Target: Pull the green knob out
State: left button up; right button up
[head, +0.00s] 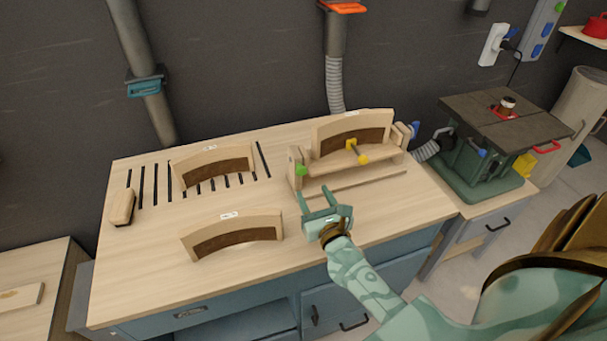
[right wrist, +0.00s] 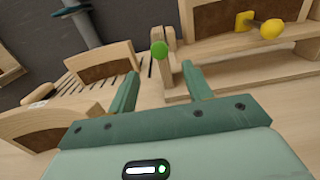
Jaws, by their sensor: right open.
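The green knob (head: 302,169) sits on the left end post of a wooden jig (head: 350,167) on the workbench. In the right wrist view the green knob (right wrist: 159,49) shows beyond and between my fingertips, against the jig's end post. My right gripper (head: 318,197) is open and empty, in front of the jig and a little below the knob in the picture. Its two fingers also show in the right wrist view (right wrist: 160,75), spread apart and apart from the knob. My left gripper is not in view.
The jig holds a curved wooden form (head: 352,133) and a yellow knob (head: 363,160); a blue knob (head: 415,127) is at its right. Two more curved forms (head: 232,234) and a wooden block (head: 122,207) stand left on the bench (head: 150,270). A green machine (head: 490,150) stands right.

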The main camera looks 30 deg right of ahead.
aim_at(302, 173)
jog(key=x, duration=0.8)
jog(key=shift+w+b, duration=0.2)
jog(key=shift+b, duration=0.2)
grip_shut()
jog(key=shift+p+v, duration=0.45)
jog(key=shift+v, duration=0.8)
jog(key=shift+w+f, duration=0.1)
jog(key=shift+c, duration=1.4)
grip_release()
jog(key=shift+o, duration=1.4)
jog(key=shift+s, duration=0.2)
